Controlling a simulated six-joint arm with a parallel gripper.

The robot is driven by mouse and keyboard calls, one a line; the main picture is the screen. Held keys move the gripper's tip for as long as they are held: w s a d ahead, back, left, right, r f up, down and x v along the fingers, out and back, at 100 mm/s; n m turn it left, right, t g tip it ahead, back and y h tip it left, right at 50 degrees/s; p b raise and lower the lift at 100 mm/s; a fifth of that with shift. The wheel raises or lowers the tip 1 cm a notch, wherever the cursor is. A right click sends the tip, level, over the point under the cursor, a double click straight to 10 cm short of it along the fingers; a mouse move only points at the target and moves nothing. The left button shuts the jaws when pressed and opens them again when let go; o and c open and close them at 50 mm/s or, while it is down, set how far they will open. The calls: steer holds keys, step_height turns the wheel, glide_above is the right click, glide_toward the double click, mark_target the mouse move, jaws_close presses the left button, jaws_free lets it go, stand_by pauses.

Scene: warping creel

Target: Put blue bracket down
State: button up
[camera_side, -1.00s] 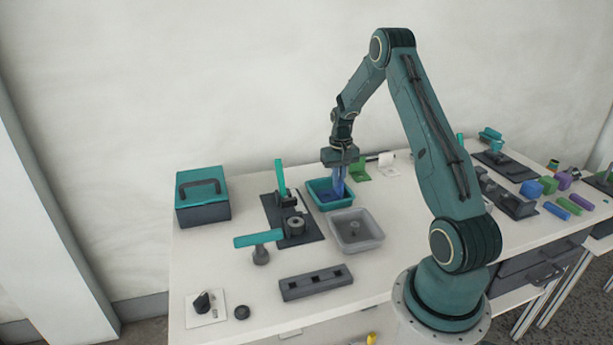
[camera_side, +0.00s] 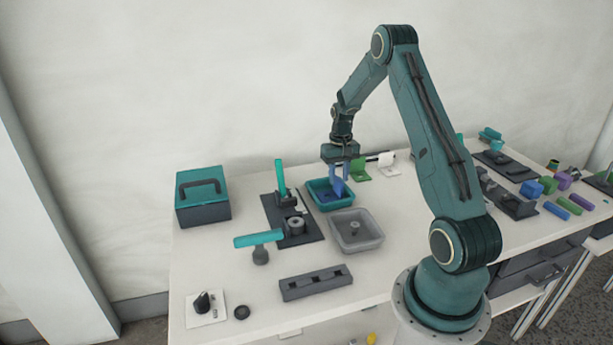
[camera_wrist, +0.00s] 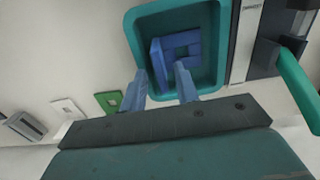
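The blue bracket (camera_side: 337,188) is in the teal tray (camera_side: 318,204), with one plate standing up and another lying on the tray floor. In the wrist view the bracket (camera_wrist: 180,47) shows its square cut-out and sits inside the tray (camera_wrist: 222,40). My gripper (camera_wrist: 160,70) is open, its two bluish fingers spread with a gap on either side of the bracket's upright plate. In the side view my gripper (camera_side: 341,174) is just above the tray, and its fingertips overlap the bracket's top edge.
A grey tray (camera_side: 372,241) stands in front of the teal one. A dark fixture with an upright teal handle (camera_side: 280,177) is close on the left.

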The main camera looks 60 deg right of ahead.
mark_target(336, 195)
step_height(336, 195, up, 11)
stand_by(0.5)
steer(key=shift+f, duration=0.1)
stand_by(0.3)
steer(key=s+a+r+n+t+h, duration=0.1)
steer(key=a+r+n, duration=0.1)
steer(key=a+r, duration=0.7)
steer(key=a+r+n+t, duration=0.2)
steer(key=a+r, duration=0.3)
steer(key=a, duration=0.7)
steer(key=s+a+r+n+t, duration=0.1)
steer(key=s+a+n, duration=0.3)
steer(key=s+a, duration=1.1)
steer(key=shift+s+a+n+t+y, duration=0.4)
steer(key=shift+s+t, duration=0.05)
steer(key=shift+t, duration=0.45)
